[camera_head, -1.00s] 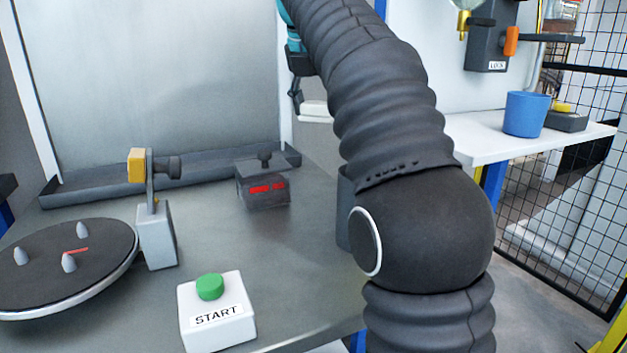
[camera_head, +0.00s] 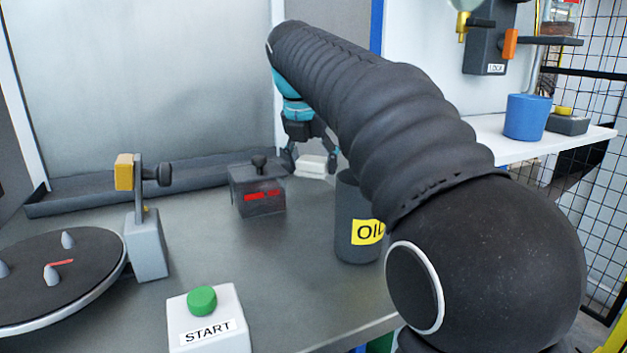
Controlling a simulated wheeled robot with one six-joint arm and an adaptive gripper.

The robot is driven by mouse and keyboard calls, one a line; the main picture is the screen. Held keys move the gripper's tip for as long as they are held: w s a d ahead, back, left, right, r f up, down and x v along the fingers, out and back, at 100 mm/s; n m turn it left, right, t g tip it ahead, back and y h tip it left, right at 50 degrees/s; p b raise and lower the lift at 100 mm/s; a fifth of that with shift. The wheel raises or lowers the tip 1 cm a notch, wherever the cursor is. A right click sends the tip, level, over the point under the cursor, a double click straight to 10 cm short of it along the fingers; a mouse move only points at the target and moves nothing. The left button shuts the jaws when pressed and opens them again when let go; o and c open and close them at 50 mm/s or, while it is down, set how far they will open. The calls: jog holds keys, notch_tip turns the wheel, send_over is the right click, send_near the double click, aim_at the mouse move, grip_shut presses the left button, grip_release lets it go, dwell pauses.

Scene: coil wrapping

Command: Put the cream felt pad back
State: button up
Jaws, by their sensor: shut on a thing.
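The cream felt pad (camera_head: 313,165) is a pale, flat block in the middle of the head view. My gripper (camera_head: 311,158) is shut on it and holds it near the back of the grey table, just right of a dark box with red markings. I cannot tell whether the pad touches the table.
A dark box (camera_head: 258,190) with a knob stands left of the pad. A dark canister marked OIL (camera_head: 357,235) stands in front, partly behind my arm. A START button box (camera_head: 207,318), a turntable with pegs (camera_head: 60,280) and a yellow-topped post (camera_head: 146,245) are leftward. The middle table is clear.

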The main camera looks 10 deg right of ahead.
aim_at(313, 177)
jog(key=shift+f+b, duration=0.3)
jog(key=shift+f, duration=1.45)
jog(key=shift+f, duration=0.15)
jog(key=o, duration=1.1)
jog(key=shift+r, duration=0.45)
jog(key=p+v, duration=0.1)
jog(key=v, duration=1)
jog(key=shift+r+p, duration=0.2)
jog(key=shift+p, duration=0.2)
jog(key=shift+s, duration=0.1)
